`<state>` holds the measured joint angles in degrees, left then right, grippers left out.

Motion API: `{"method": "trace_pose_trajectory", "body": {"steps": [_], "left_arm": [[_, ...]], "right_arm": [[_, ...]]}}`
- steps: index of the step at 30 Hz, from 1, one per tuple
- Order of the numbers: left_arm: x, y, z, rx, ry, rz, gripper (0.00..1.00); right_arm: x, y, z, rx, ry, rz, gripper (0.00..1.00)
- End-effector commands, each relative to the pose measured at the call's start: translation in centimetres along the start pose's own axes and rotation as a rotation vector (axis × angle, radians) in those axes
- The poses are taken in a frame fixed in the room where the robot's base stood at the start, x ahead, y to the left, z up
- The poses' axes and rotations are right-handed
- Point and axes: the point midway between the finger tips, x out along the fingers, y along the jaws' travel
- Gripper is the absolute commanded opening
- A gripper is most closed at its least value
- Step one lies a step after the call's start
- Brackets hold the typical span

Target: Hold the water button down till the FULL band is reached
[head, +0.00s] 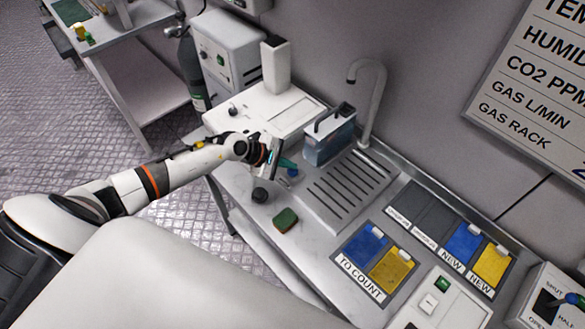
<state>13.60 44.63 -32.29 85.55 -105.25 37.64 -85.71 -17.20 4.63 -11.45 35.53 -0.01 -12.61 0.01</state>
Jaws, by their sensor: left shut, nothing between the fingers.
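A clear tank (328,143) with bluish contents and a dark top handle stands at the back of the drainer, below a grey curved tap (368,95). I cannot make out a FULL band or the exact level on it. A small blue button (292,173) sits on the counter just left of the drainer. My left gripper (279,161) is shut and empty, right above and beside this button. Whether it touches the button I cannot tell. My right gripper is out of view.
A dark round knob (260,195) and a green-brown sponge (285,220) lie on the counter near my left gripper. The ribbed drainer (345,190) is bare. Blue and yellow cards lie on labelled mats (349,276) at right. A white machine (285,112) stands behind.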

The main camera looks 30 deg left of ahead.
Motion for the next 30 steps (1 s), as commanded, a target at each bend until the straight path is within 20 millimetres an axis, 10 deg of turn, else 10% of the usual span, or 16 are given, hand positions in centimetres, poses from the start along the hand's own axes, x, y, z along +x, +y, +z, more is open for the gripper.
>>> {"method": "trace_pose_trajectory", "body": {"steps": [30], "left_arm": [[0.41,0.40,0.31,-0.001,-0.001,0.003,0.00]], "right_arm": [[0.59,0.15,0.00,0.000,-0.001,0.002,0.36]]}}
